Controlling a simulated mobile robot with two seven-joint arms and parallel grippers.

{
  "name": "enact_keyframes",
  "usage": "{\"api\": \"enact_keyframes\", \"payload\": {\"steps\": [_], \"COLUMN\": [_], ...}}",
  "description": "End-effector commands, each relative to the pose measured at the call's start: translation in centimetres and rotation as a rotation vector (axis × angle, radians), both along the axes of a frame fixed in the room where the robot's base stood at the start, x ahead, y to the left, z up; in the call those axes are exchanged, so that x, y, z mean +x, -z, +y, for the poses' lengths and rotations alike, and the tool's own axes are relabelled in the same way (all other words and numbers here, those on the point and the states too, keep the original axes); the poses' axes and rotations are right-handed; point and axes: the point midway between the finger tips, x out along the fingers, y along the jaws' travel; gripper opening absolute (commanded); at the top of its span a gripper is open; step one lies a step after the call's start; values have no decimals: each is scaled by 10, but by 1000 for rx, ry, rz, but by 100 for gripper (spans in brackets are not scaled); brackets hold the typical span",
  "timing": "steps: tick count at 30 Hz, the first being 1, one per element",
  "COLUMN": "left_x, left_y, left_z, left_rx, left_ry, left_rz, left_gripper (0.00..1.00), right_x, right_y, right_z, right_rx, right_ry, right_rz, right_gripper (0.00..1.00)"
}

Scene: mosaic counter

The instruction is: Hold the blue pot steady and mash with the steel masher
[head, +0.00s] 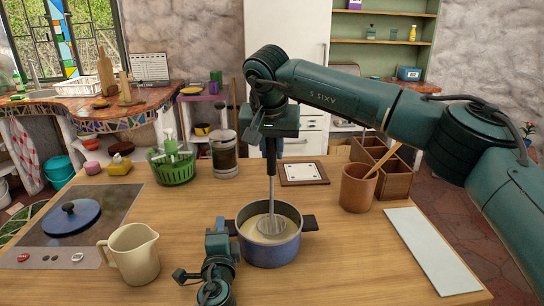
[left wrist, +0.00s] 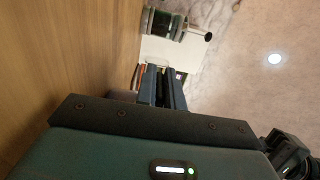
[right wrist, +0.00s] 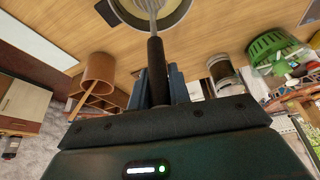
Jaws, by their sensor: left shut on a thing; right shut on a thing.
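The blue pot (head: 270,248) stands upright on the wooden counter, with pale creamy contents inside. My left gripper (head: 224,230) is shut on the pot's left handle; the grip itself is mostly hidden. The pot's right handle (head: 310,223) is free. The steel masher (head: 271,190) stands nearly upright, its head down inside the pot at the pale contents. My right gripper (head: 272,137) is shut on the masher's black handle, above the pot. In the right wrist view the black handle (right wrist: 157,70) runs between the fingers toward the pot's opening at the top.
A cream jug (head: 134,255) and a hob (head: 50,240) with a blue lid (head: 71,217) are left of the pot. A utensil crock (head: 357,188), wooden box (head: 385,170) and white board (head: 430,250) are right. A green spinner (head: 173,165) and glass jar (head: 224,158) stand behind.

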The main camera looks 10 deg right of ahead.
Motion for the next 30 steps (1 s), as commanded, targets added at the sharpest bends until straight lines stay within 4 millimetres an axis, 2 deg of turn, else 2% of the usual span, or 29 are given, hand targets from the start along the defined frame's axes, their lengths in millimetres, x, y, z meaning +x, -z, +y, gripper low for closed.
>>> {"api": "enact_keyframes", "payload": {"steps": [8, 24, 30], "left_x": [0, 0, 0], "left_y": [2, 2, 2], "left_z": [0, 0, 0], "left_rx": [1, 1, 1], "left_ry": [0, 0, 0], "left_rz": [3, 3, 3], "left_gripper": [0, 0, 0], "right_x": [0, 0, 0], "right_y": [-3, -53, -60], "right_z": [0, 0, 0], "right_rx": [0, -1, -1], "right_ry": [0, 0, -1], "right_rz": [-1, -2, -1], "right_gripper": [0, 0, 0]}}
